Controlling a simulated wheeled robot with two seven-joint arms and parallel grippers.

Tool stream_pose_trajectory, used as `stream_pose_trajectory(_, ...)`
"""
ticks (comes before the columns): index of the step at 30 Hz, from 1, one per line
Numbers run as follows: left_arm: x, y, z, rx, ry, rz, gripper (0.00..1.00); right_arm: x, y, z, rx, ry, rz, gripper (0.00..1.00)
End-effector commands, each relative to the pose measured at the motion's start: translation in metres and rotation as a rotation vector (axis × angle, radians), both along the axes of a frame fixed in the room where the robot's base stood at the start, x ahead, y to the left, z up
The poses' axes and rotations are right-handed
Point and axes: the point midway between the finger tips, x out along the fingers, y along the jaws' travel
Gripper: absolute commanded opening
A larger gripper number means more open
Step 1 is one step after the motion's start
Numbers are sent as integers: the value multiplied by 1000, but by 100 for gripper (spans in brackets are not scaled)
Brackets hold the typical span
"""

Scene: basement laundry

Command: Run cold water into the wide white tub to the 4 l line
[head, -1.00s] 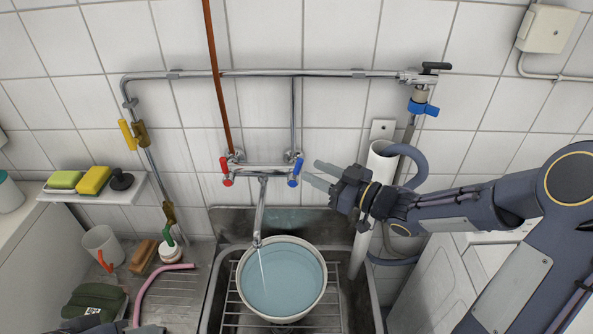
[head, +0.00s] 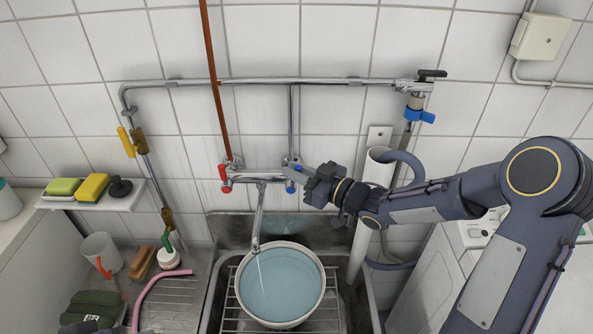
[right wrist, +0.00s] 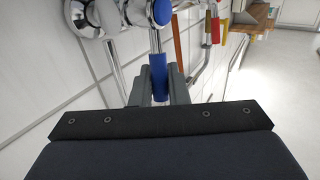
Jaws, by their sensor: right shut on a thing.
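The wide white tub (head: 318,268) stands on the wire rack in the sink, under the spout (head: 258,222). A thin stream of water falls from the spout into the water (head: 280,285) in the tub. No level line can be made out. My right gripper (head: 294,172) is shut on the blue tap handle (head: 290,187) at the right of the mixer. The right wrist view shows the blue handle (right wrist: 160,75) between its two fingers. The red tap handle (head: 224,172) is at the mixer's left. My left gripper's state cannot be seen; only a dark part shows at the bottom left edge.
A white standpipe (head: 372,215) with a grey hose is right of the sink. A pink hose (head: 150,295), a mug (head: 101,252) and a brush lie on the left drainer. A shelf (head: 115,203) holds sponges.

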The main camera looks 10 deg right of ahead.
Motion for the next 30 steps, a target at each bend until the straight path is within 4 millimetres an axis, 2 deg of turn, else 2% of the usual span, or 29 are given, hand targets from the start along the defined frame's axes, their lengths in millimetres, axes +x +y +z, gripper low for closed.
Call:
stream_pose_trajectory(8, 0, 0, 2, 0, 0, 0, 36, 0, 1, 2, -13, 2, 1, 0)
stream_pose_trajectory(16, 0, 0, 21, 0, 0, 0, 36, 2, 14, 5, -214, 43, 2, 0)
stream_pose_trajectory(26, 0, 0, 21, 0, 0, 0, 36, 3, 15, 1, -247, 49, 1, 0)
stream_pose_trajectory(27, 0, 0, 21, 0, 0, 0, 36, 3, 15, 1, -247, 49, 1, 16)
stream_pose_trajectory(30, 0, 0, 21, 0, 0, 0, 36, 3, 15, 1, -247, 49, 1, 29)
